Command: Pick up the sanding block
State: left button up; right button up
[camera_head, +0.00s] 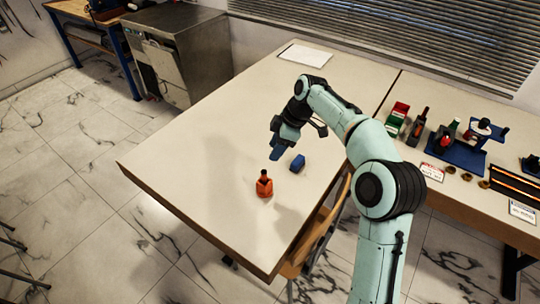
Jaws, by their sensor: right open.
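A small blue block (297,163), which looks like the sanding block, lies on the cream table (215,150). My right gripper (278,151) is just to the left of the block in the picture, pointing down over the table. It is open, and the block stands apart from it. The gap between its fingers is too small to make out clearly. An orange bottle (264,186) with a dark top stands upright on the table, in front of the gripper and block. My left gripper is not in view.
A white sheet (306,55) lies at the table's back. A side bench on the right holds a red and green box (396,120), a blue tray (457,152) with tools, and several small brown rings. The table's left half is clear. A wooden chair (312,240) stands by the near right edge.

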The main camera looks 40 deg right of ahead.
aim_at(298, 163)
jog(key=k, duration=1)
